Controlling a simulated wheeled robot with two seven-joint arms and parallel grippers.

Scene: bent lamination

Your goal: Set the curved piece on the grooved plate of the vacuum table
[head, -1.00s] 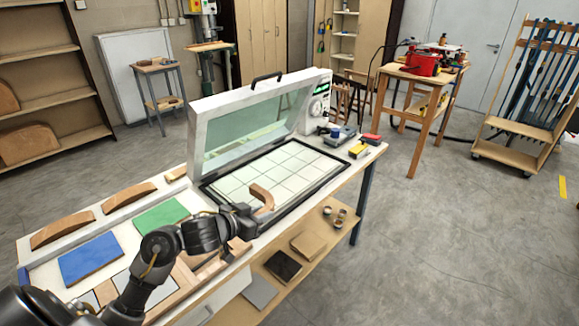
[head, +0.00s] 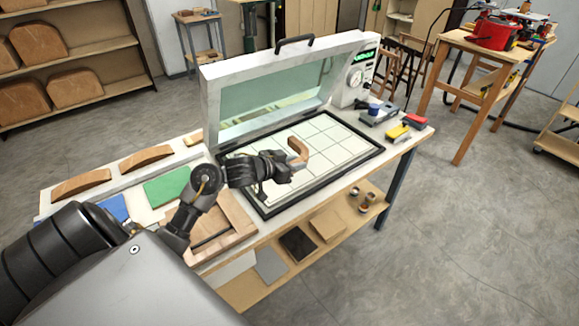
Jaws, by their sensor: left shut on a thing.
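The curved piece (head: 299,147) is a small brown bent wooden part. My left gripper (head: 288,161) is shut on it and holds it over the grooved plate (head: 335,138), a pale plate with grid lines inside a black frame. The gripper and wrist hide the near left part of the plate. I cannot tell how high the piece is above the plate. The vacuum table's glass lid (head: 270,98) stands open behind the plate.
Curved wooden forms (head: 146,157), a green sheet (head: 167,186) and a blue sheet (head: 113,208) lie on the bench left of the plate. A control box (head: 355,77) stands by the lid. Yellow and red items (head: 398,132) sit at the bench's right end.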

